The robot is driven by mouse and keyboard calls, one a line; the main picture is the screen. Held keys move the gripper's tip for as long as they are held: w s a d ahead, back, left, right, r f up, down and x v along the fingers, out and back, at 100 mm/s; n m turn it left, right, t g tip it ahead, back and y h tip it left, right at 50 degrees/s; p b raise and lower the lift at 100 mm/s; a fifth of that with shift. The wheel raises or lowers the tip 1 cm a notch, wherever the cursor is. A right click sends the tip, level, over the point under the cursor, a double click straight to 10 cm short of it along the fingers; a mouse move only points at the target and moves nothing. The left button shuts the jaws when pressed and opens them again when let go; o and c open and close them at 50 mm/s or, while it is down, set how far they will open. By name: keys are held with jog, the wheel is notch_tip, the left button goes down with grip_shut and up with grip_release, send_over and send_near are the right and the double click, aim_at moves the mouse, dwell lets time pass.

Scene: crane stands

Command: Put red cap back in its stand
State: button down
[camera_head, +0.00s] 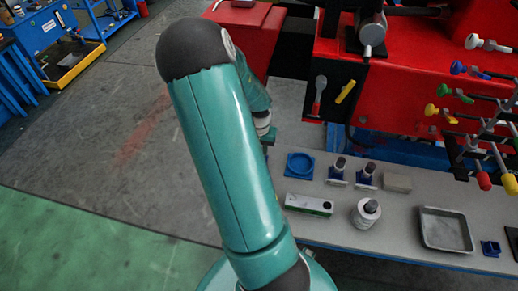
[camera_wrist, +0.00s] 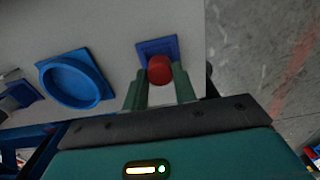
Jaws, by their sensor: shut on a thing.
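My gripper (camera_wrist: 160,78) is shut on the red cap (camera_wrist: 159,68), which shows between its two green fingers in the wrist view. A small square blue stand (camera_wrist: 145,47) lies directly beyond the cap, near the table's edge. The cap overlaps the stand in the picture; I cannot tell whether it touches the stand or is held above it. In the head view my arm hides the cap and the square stand.
A round blue holder (camera_wrist: 75,80) is left of the stand; the head view also shows it (camera_head: 300,165). The grey table (camera_head: 395,225) bears a white box (camera_head: 309,205), a white bottle (camera_head: 366,213), and a metal tray (camera_head: 446,230). Red machinery (camera_head: 420,75) stands behind.

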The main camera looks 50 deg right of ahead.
jog(key=shift+f, duration=0.1)
jog(key=shift+f, duration=0.6)
jog(key=c, duration=1)
grip_release()
jog(key=shift+f, duration=0.1)
jog(key=shift+c, duration=0.2)
jog(key=shift+r, duration=2.5)
jog(key=shift+r, duration=0.1)
notch_tip(320, 180, up, 14)
